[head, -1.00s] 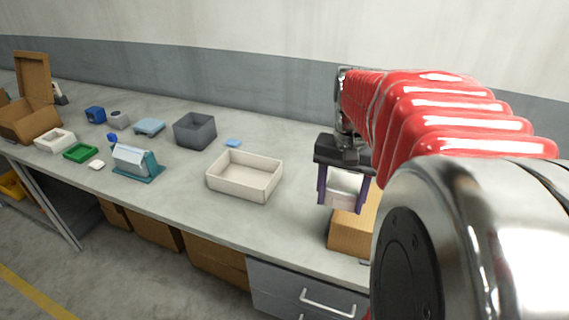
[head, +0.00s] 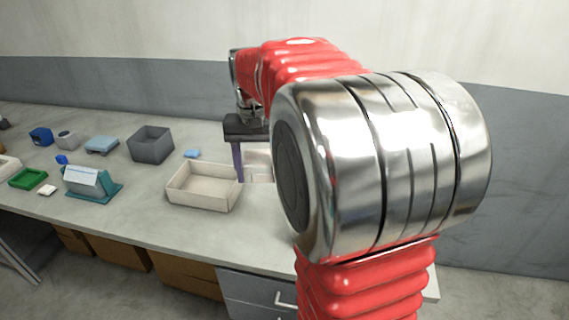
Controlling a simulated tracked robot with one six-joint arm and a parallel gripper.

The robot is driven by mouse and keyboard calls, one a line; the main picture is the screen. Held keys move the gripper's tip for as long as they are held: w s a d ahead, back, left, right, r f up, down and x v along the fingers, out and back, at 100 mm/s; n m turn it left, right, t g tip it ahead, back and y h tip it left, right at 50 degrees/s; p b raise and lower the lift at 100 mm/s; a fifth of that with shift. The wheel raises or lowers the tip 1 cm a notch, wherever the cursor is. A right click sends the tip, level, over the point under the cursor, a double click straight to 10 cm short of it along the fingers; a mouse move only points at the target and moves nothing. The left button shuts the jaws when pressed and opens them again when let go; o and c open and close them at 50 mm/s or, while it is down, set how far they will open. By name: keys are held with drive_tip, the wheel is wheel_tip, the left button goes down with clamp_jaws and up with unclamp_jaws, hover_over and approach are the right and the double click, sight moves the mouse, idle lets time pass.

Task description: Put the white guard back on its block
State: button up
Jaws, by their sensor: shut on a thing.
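My gripper (head: 254,177) hangs above the bench, just right of the cream tray. It is shut on the white guard (head: 259,162), a pale piece between its purple fingers. Only the left finger shows; my arm hides the right finger and part of the guard. A tan block stood below and right of the gripper in the earlier head view; now my arm covers that spot and the block cannot be seen.
The open cream tray (head: 187,198) is close to the left of my gripper. A grey bin (head: 151,146), a small blue piece (head: 191,153), a teal stand (head: 109,190) and a green tray (head: 28,179) stand farther left. Bare bench lies in front of the bin.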

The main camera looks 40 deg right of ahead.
drive_tip(key=w+a+f+n, duration=0.1)
drive_tip(key=w+a+n, duration=0.3)
drive_tip(key=w+a, duration=1.4)
drive_tip(key=shift+w+a+f+n, duration=0.3)
drive_tip(key=shift+w, duration=0.65)
